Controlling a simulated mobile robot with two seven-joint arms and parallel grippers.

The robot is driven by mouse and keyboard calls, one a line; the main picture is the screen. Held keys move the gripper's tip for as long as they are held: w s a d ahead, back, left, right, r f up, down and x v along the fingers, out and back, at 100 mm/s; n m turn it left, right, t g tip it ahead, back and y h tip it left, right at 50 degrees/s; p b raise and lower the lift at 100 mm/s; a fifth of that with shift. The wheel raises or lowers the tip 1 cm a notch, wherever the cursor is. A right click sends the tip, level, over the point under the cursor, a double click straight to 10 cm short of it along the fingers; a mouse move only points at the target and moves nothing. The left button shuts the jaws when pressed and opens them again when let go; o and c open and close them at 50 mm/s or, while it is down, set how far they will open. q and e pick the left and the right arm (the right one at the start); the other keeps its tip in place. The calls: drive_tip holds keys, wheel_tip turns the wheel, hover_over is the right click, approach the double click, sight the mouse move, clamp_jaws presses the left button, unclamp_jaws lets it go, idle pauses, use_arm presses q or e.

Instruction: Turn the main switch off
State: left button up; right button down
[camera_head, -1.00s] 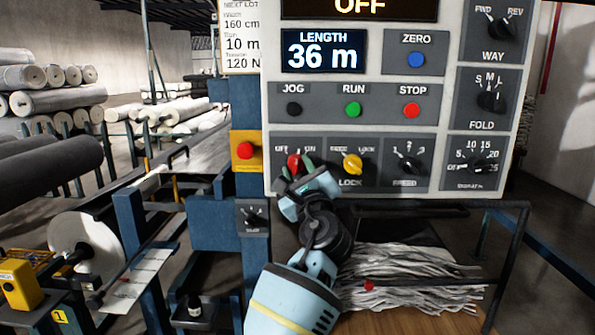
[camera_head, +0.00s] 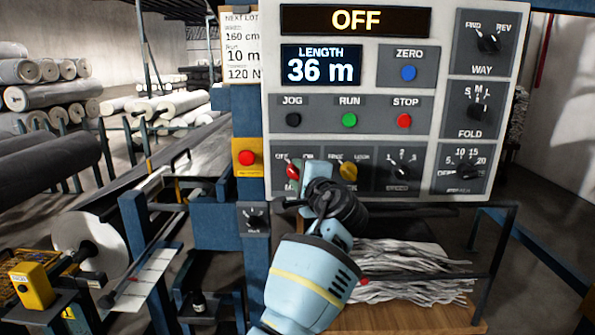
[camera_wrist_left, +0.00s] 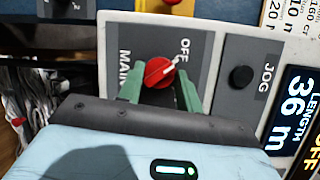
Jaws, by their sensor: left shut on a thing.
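The main switch is a red knob (camera_head: 292,171) at the lower left of the control panel (camera_head: 366,146). In the left wrist view the knob (camera_wrist_left: 159,72) has a white pointer mark aimed at the OFF label, with MAIN printed beside it. My left gripper (camera_head: 300,174) is at the knob, its wrist partly covering the plate in the head view. In the wrist view its green fingers (camera_wrist_left: 163,80) are shut on the knob, one on each side. The display (camera_head: 356,20) at the panel's top reads OFF. My right gripper is not in view.
A yellow lock knob (camera_head: 348,171) sits just right of my wrist, with a speed dial (camera_head: 402,169) beyond. A red button on a yellow box (camera_head: 247,158) is to the left. A wooden shelf with a grey bundle (camera_head: 410,268) lies below the panel.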

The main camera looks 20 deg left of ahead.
use_arm(q)
drive_tip(key=shift+r+n, duration=0.2)
drive_tip(key=shift+n, duration=0.4)
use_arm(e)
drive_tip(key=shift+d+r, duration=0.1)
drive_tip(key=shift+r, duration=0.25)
use_arm(q)
drive_tip(key=shift+p, duration=0.3)
drive_tip(key=shift+h, duration=0.3)
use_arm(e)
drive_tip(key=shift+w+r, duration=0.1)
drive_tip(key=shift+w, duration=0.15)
use_arm(q)
drive_tip(key=o, duration=0.9)
drive_tip(key=shift+f, duration=0.1)
drive_tip(key=shift+o, duration=0.4)
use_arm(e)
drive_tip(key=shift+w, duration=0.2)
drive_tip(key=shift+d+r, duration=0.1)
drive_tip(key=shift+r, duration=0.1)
